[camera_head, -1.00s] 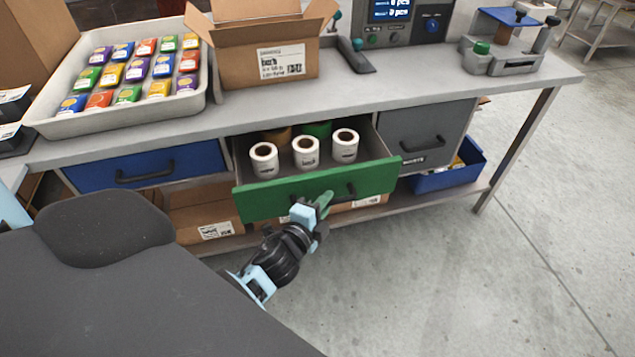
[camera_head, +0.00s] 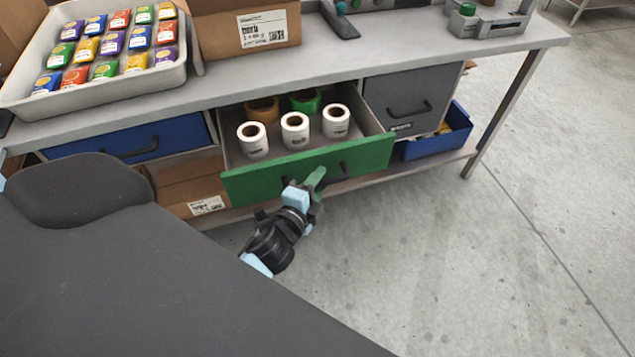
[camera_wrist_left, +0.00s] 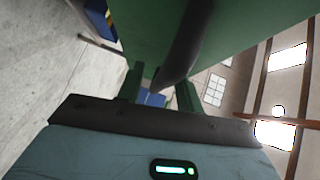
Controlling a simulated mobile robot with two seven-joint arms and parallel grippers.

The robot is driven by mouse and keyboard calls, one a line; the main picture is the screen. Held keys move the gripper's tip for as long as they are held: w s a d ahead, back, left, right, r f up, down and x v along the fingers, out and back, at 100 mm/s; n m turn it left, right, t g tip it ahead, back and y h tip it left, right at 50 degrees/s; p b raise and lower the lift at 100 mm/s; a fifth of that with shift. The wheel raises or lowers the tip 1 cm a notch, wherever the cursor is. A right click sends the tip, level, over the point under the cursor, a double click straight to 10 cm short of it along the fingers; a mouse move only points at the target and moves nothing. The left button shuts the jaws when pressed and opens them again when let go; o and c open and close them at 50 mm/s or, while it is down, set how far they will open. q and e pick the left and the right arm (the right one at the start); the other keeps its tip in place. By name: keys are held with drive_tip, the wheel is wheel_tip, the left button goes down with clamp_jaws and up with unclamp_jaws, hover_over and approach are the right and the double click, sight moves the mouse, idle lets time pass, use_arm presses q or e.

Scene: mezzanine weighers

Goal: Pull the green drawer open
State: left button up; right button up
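The green drawer (camera_head: 245,183) is pulled well out from under the bench, between a blue drawer and a grey drawer. Its dark bar handle (camera_head: 342,170) is on the front and is partly hidden by my left gripper (camera_head: 314,182). In the left wrist view the handle (camera_wrist_left: 186,45) runs across the drawer front (camera_wrist_left: 140,25) and passes between the two green fingers of my left gripper (camera_wrist_left: 160,88). My right gripper is not in view.
White rolls (camera_head: 295,130) stand in the drawer, with an orange and a green roll behind. The blue drawer (camera_head: 130,145) and grey drawer (camera_head: 405,100) are shut. A blue bin (camera_head: 440,145) and cardboard boxes sit on the lower shelf. The floor at right is clear.

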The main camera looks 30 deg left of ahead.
use_arm(q)
drive_tip(key=shift+s, duration=0.1)
drive_tip(key=s+r, duration=0.1)
drive_tip(key=s, duration=0.6)
drive_tip(key=shift+s+d, duration=0.25)
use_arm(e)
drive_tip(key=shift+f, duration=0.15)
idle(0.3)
